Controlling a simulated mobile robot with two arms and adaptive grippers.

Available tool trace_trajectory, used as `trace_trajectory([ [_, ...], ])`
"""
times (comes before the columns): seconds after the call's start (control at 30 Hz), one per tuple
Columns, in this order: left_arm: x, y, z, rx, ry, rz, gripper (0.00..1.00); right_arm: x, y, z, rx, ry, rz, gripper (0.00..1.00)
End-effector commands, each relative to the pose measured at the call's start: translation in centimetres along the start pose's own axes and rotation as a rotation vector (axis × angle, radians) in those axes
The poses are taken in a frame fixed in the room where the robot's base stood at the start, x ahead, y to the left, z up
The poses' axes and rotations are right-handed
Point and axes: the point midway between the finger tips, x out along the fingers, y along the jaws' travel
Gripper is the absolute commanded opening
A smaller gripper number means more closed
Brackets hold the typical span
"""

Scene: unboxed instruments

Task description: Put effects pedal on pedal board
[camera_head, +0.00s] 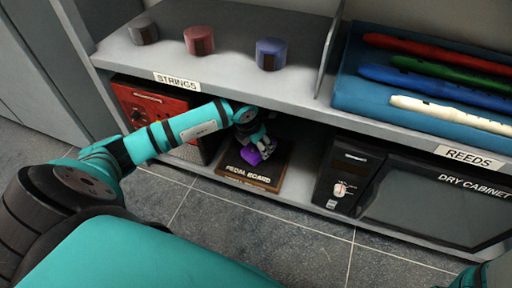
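A small purple effects pedal (250,154) is at the fingertips of my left gripper (262,145), over the brown pedal board (240,179) on the lower shelf. The gripper's fingers touch or overlap the pedal in this view. They are too small and partly hidden to show whether they are closed on it. I cannot tell whether the pedal rests on the board or is just above it. The board lies flat, with its "PEDAL BOARD" lettering at the front edge. My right gripper is out of view.
A red amplifier-like box (150,104) stands left of the board, and a dry cabinet (425,200) stands right. The upper shelf edge (225,92) overhangs them. On it are several round cases, including a blue one (271,54), and a blue tray (365,95) of recorders.

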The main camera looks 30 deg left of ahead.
Motion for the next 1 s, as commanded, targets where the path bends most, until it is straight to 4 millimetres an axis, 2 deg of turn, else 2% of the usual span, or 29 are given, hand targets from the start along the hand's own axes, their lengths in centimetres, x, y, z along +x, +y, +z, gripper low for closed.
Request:
trace_trajectory([
  [0.1,0.3,1.2,0.2,0.0,-0.002,0.0,0.13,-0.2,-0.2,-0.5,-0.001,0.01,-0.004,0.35],
  [0.2,0.5,1.4,0.2,0.0,-0.002,-0.001,0.13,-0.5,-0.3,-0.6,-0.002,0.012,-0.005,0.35],
  [0.47,3.7,1.4,-0.8,0.0,-0.001,-0.002,0.13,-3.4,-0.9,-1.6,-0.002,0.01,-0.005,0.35],
  [0.83,3.7,1.3,-0.8,0.0,-0.001,-0.001,0.13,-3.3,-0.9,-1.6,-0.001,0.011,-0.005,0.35],
  [0.87,3.7,1.3,-0.9,0.0,0.0,-0.001,0.58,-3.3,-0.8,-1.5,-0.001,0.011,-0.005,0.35],
  [1.0,3.7,1.3,-0.9,0.0,0.0,-0.001,0.77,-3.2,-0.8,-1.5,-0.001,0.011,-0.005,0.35],
])
